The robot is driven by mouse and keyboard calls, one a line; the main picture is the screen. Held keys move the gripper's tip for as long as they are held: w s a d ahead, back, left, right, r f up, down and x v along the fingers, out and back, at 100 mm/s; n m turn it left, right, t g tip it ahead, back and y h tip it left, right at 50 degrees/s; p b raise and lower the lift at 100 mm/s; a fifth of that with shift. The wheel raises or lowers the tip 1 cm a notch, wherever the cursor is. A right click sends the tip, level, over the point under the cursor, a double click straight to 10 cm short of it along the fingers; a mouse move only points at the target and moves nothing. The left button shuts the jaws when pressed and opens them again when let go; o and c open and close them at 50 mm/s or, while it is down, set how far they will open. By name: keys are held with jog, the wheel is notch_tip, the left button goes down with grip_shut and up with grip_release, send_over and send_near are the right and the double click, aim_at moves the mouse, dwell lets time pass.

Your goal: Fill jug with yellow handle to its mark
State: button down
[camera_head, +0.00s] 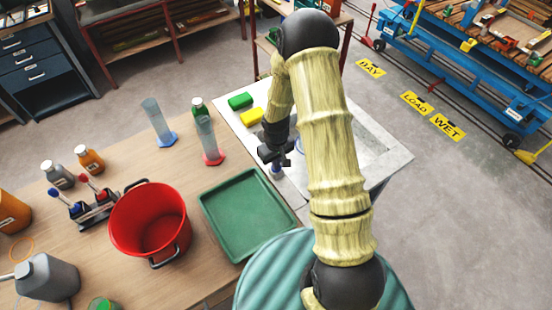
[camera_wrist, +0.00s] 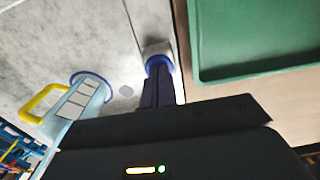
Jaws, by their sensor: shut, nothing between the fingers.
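The jug with the yellow handle (camera_wrist: 72,104) is at the left in the wrist view, on the pale grey sink surface. It is clear and bluish with a blue rim and a band of white label patches; I cannot make out its mark or any water. In the head view my arm hides most or all of it. My gripper (camera_head: 270,155) is shut and empty over the sink's left edge. In the wrist view its dark fingers (camera_wrist: 158,82) reach to a small white-and-blue fitting (camera_wrist: 158,54), perhaps a tap; I cannot tell whether they touch.
The grey sink unit (camera_head: 390,157) adjoins the wooden table (camera_head: 120,130). A green tray (camera_head: 248,215), a red bucket (camera_head: 150,222) and two tall cylinders stand on the table.

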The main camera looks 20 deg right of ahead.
jog(key=shift+s+f, duration=0.35)
jog(key=shift+s, duration=0.05)
jog(key=r+p, duration=0.2)
jog(key=r, duration=0.1)
jog(key=r+p, duration=0.1)
jog(key=shift+w+r, duration=0.3)
jog(key=shift+r, duration=0.1)
notch_tip(320, 180, up, 10)
jog(key=b, duration=0.2)
jog(key=shift+w, duration=0.1)
dwell(0.8)
